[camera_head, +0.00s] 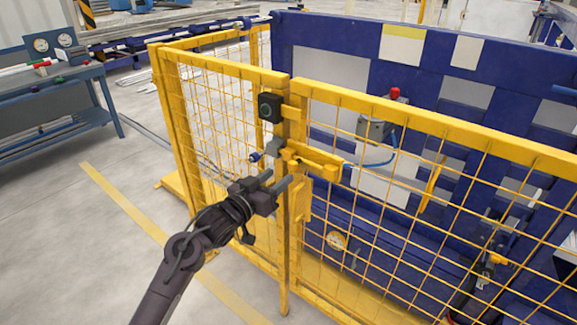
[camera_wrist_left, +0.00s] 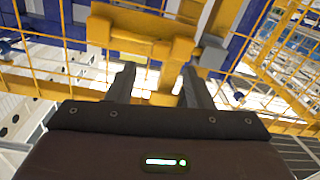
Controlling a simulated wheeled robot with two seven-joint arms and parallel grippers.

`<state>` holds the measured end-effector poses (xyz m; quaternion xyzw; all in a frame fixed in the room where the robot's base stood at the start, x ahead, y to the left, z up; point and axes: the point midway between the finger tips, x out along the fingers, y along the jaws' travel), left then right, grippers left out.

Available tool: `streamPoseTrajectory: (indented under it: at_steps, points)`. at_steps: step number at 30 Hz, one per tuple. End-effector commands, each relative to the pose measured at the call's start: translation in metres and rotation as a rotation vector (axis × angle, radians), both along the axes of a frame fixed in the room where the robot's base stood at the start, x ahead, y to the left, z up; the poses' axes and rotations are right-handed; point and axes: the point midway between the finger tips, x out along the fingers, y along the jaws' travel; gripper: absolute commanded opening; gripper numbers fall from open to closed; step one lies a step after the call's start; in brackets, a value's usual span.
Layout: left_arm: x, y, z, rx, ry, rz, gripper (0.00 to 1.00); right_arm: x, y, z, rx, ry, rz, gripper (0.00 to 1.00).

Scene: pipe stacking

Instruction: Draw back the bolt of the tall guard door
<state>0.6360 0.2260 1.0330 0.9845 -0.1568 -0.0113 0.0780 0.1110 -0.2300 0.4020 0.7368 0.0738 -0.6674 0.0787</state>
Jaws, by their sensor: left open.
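The tall guard door is part of a yellow mesh guard (camera_head: 400,110); I cannot tell for certain which panel is the door. A yellow bolt assembly (camera_head: 318,160) sits at the corner post, with a grey block (camera_head: 268,150) and a small dark blue knob (camera_head: 254,157) at its left. The wrist view shows yellow bolt parts (camera_wrist_left: 140,38) and a grey block (camera_wrist_left: 212,55). My left gripper (camera_head: 277,181) is open and empty, just in front of and below the bolt; its fingers (camera_wrist_left: 159,82) stand apart. Contact with the bolt cannot be told. My right gripper is out of view.
A black box (camera_head: 270,107) with a round face is fixed to the post above the bolt. Behind the mesh stands a blue machine (camera_head: 330,35) with a red-topped box (camera_head: 378,128). A blue workbench (camera_head: 60,100) is at the left. The floor between is open.

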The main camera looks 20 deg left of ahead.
Motion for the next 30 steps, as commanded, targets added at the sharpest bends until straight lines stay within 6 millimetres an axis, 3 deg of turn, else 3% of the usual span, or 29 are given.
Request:
streamPoseTrajectory:
  at_steps: [9, 21, 30]
  points:
    - [0.047, -0.015, 0.001, -0.001, 0.000, 0.000, 0.47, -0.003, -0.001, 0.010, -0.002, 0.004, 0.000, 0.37]
    - [0.056, -0.018, -0.001, 0.000, 0.001, 0.001, 0.47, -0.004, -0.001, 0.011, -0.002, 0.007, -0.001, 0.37]
    - [0.056, -0.018, -0.001, 0.000, 0.001, 0.002, 0.10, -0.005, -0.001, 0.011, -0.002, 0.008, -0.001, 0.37]
